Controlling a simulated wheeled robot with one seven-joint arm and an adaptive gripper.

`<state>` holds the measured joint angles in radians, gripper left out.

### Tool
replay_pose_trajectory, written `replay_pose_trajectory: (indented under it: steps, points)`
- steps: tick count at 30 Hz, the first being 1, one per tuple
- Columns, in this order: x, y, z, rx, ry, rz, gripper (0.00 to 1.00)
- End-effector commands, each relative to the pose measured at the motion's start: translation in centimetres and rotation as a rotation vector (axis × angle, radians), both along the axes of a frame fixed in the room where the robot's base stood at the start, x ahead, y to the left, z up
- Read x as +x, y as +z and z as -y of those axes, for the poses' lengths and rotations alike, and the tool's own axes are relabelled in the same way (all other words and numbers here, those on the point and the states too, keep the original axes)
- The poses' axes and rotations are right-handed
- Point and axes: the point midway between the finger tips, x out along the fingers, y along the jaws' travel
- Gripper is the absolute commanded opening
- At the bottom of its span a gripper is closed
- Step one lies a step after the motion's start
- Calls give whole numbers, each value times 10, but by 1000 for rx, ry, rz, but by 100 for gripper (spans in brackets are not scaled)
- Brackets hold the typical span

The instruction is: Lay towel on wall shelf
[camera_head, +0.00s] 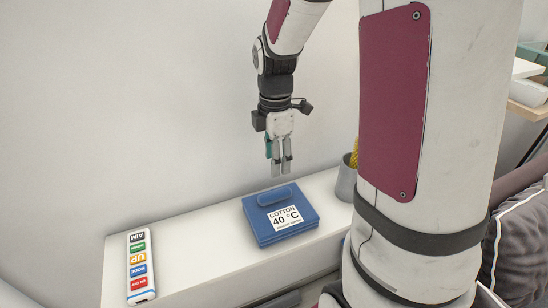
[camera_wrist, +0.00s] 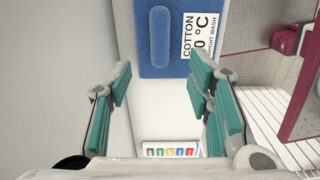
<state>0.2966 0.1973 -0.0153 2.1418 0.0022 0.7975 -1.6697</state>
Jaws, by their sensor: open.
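A folded blue towel (camera_head: 262,228) with a white label reading "COTTON 40 °C" lies flat on the white wall shelf (camera_head: 185,237), near its middle. A raised blue strip runs along the towel's top. The towel also shows at the top of the wrist view (camera_wrist: 178,62), partly cut off by the frame. My gripper (camera_head: 281,172) is open and empty, pointing down above the towel's back edge and apart from it. In the wrist view its teal-padded fingers (camera_wrist: 160,68) are spread wide, with the towel beyond their tips.
A white remote-like object with coloured labels (camera_head: 140,265) lies on the shelf's left end. A grey pot with a yellow plant (camera_head: 346,180) stands at the right, partly hidden by my arm. The wall (camera_head: 130,110) is close behind. Cushions (camera_head: 522,245) are at far right.

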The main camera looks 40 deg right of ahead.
Motion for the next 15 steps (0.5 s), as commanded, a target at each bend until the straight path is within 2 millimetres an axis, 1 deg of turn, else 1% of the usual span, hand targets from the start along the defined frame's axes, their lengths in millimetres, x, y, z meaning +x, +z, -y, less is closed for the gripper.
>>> replay_pose_trajectory:
  steps: [2,5,9,12,15]
  points:
    - [-3,13,-6,-5,-45,21,46]
    - [-12,37,-21,-10,-163,68,46]
    - [-37,78,-49,4,-406,159,46]
    - [-58,101,-67,35,-589,224,46]
    - [-82,120,-83,83,-770,281,46]
